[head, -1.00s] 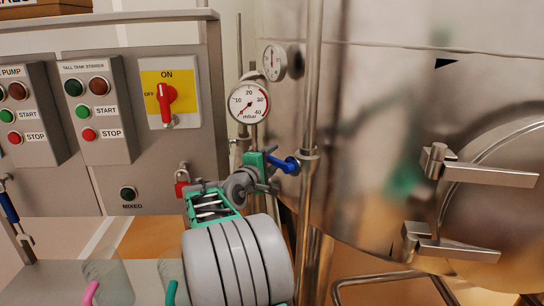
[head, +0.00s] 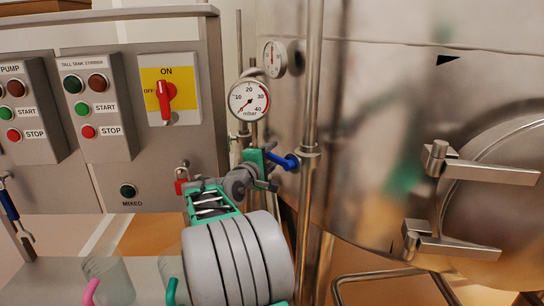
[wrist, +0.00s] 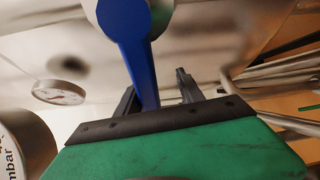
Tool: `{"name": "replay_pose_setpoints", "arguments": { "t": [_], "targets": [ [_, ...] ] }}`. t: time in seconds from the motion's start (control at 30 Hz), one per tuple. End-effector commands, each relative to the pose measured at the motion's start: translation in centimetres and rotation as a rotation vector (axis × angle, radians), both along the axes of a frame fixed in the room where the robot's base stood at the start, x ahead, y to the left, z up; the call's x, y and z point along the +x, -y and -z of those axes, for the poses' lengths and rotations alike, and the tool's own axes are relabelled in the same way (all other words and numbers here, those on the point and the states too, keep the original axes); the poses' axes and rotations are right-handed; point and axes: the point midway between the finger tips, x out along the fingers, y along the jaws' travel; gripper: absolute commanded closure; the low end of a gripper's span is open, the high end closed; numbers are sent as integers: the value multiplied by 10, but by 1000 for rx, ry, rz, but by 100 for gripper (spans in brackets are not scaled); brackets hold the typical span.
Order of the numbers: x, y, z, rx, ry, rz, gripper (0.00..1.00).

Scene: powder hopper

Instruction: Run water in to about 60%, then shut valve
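The blue valve handle (head: 288,162) is at the pipework left of the big steel tank (head: 370,150). My gripper (head: 272,168), green and dark grey, is at the handle in the head view. In the wrist view the blue handle (wrist: 138,55) comes down from the top, and its lower end lies between the two dark fingers of my gripper (wrist: 157,92). The left finger is close to the handle; a gap shows at the right finger. Whether the left finger touches cannot be told. No water or level reading shows.
A mbar gauge (head: 249,100) hangs above the valve, with a second gauge (head: 274,58) behind it. A vertical pipe (head: 310,110) stands just right of the handle. Left are the stirrer button box (head: 97,108), a red switch (head: 166,97) and a red padlock (head: 182,180).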

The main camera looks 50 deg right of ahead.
Motion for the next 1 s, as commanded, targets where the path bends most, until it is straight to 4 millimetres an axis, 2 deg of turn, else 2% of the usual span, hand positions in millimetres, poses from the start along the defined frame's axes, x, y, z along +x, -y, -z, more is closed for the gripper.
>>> {"name": "replay_pose_setpoints", "arguments": {
  "t": [0.3,0.4,0.53,1.0],
  "targets": [
    [-10,-56,2,1,-1,-6,58],
    [-14,-70,0,2,-2,-5,58],
    [-16,-75,-2,1,-1,-1,58],
    [-17,-75,-3,0,0,0,58]
  ]
}}
